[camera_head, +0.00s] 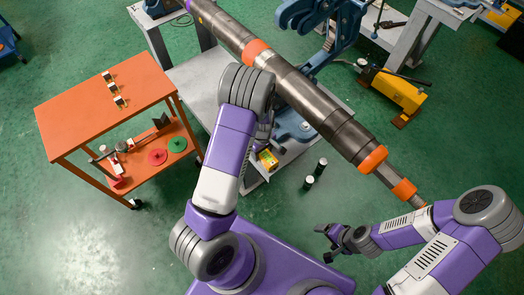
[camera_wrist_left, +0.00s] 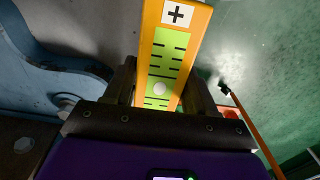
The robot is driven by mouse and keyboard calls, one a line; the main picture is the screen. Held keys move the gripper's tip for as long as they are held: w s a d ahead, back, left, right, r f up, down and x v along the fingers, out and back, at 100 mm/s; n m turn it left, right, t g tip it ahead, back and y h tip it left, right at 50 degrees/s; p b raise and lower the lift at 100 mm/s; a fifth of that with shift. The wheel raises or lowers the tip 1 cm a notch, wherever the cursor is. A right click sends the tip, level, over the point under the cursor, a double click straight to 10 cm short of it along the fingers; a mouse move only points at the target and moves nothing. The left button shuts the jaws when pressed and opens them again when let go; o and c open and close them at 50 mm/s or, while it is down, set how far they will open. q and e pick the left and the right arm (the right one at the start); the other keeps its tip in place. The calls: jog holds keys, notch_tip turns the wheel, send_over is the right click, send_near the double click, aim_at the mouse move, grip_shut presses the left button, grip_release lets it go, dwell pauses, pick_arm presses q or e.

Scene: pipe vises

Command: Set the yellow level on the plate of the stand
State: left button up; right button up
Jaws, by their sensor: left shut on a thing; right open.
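The yellow level (camera_head: 268,160) is small in the head view, partly covered by my left arm. In the left wrist view the level (camera_wrist_left: 173,50) fills the upper middle, with a green scale face, black marks and a plus sign. My left gripper (camera_wrist_left: 163,90) is shut on it, a finger on each side. The stand's grey plate (camera_head: 200,85) lies under and beside the long pipe, and the level is over its near end. I cannot tell whether they touch. My right gripper (camera_head: 332,243) is open and empty over the floor at lower right.
A long dark pipe (camera_head: 305,97) with orange bands runs diagonally above the stand, held by blue vises (camera_head: 335,20). An orange cart (camera_head: 105,100) with tools stands at left. Two dark cylinders (camera_head: 314,173) stand on the floor beside the stand. A yellow machine (camera_head: 397,90) is at right.

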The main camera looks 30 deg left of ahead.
pick_arm(q)
jog(key=shift+f, duration=0.3)
jog(key=o, duration=1.4)
jog(key=shift+o, duration=0.2)
jog(key=shift+r, duration=0.1)
jog(key=shift+w+r+p, duration=0.15)
jog(key=shift+r+p, duration=1)
jog(key=shift+r, duration=0.35)
jog(key=shift+r+p, duration=1.65)
jog(key=shift+r, duration=0.3)
